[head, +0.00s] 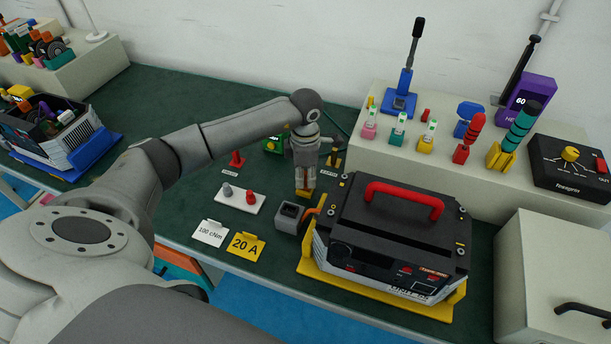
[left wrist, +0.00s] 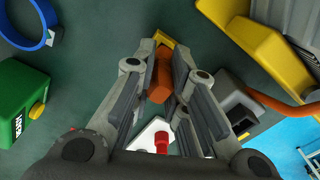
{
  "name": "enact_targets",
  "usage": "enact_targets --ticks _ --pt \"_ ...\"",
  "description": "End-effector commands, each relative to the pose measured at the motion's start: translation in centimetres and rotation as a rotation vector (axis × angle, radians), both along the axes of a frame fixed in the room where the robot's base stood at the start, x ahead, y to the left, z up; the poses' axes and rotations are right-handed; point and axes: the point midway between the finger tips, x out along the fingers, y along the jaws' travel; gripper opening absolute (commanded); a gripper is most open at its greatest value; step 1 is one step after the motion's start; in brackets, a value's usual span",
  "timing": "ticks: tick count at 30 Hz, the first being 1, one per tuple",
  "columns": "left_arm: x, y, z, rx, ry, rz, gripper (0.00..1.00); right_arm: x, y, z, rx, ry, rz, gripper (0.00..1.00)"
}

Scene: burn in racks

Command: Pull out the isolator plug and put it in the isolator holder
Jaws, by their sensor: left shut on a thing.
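My left gripper (head: 304,188) points down over the green bench, just left of the black unit. In the left wrist view its fingers (left wrist: 166,62) are closed around the orange isolator plug (left wrist: 160,78). A yellow piece, seemingly the isolator holder (left wrist: 168,38), lies just beyond the plug; a bit of it shows below the gripper in the head view (head: 304,195). I cannot tell whether the plug is seated in it or apart from it. My right gripper is not in view.
The black unit (head: 395,222) with a red handle stands on a yellow base. A grey socket box (head: 289,217) with an orange cable sits close to the gripper. A white plate (head: 233,202) with grey and red knobs and a 20 A card (head: 246,247) lie left.

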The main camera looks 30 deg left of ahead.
Motion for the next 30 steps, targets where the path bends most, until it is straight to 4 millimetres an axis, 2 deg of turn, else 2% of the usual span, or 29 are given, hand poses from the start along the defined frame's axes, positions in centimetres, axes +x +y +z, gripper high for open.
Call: enact_targets --ticks 7,8,12,14,24,26,30 --pt "0.0 0.0 -0.6 0.001 0.001 0.0 0.0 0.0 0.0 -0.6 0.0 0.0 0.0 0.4" --pt "0.0 0.0 -0.6 0.001 0.001 0.001 0.15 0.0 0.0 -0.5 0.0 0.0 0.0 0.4" --pt "0.0 0.0 -0.5 0.0 0.001 0.0 0.33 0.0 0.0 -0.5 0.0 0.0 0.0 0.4" --pt "0.0 0.0 -0.5 0.0 0.001 0.0 0.39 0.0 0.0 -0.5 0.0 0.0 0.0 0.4" --pt "0.0 0.0 -0.2 0.0 0.0 0.0 0.39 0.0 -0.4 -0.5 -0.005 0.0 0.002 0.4" --pt "0.0 0.0 0.3 0.001 -0.001 0.0 0.39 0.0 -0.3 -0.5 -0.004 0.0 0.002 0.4" --pt "0.1 0.1 2.7 0.002 -0.004 -0.001 0.39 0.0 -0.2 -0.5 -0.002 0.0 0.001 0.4"
